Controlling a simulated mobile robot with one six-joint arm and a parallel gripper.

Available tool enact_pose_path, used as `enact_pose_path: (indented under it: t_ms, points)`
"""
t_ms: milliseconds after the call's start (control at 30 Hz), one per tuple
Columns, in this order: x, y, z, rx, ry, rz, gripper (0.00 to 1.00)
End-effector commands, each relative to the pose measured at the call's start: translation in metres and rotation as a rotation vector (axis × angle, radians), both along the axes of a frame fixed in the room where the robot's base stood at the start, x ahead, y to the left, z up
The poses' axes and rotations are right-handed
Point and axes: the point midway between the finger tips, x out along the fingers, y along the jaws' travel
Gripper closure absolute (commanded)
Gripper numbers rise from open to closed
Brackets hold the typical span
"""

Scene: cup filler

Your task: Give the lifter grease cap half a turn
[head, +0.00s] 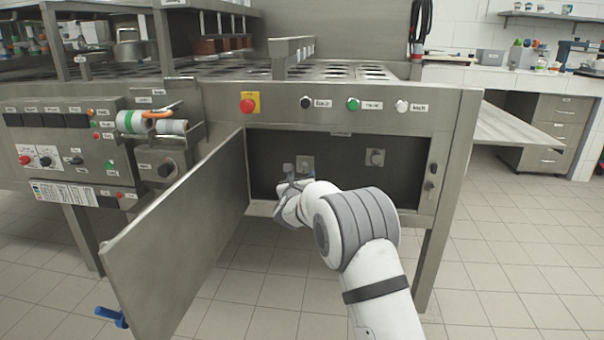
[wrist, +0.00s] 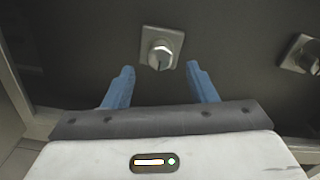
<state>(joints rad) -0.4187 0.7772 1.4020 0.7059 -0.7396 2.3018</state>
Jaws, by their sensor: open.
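Two metal caps on square plates sit on the dark back wall of the open compartment: a left cap (head: 306,164) and a right cap (head: 376,157). I cannot read which is the lifter grease cap. My gripper (head: 289,177) is inside the compartment opening, by the left cap. In the wrist view my gripper (wrist: 160,76) is open, its two blue fingers apart and empty. The left cap (wrist: 160,52) shows just beyond and between the fingertips, not between the fingers. The right cap (wrist: 308,57) is at the right edge of the wrist view.
The frame post (head: 447,200) bounds the opening at the right. A row of buttons (head: 353,104) sits above it.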

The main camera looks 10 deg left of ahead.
Motion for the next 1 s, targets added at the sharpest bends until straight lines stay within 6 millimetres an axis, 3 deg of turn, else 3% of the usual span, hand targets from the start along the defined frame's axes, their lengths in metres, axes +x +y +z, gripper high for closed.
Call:
enact_pose_path:
  t_ms: [300, 767, 867, 1000]
  points:
    - [-0.042, 0.002, 0.001, -0.001, 0.002, 0.0, 0.48]
    - [-0.049, 0.001, 0.001, -0.005, 0.003, 0.001, 0.48]
    - [-0.051, -0.004, 0.019, -0.05, 0.019, 0.015, 0.48]
    - [-0.065, -0.02, 0.073, -0.242, 0.093, 0.079, 0.48]
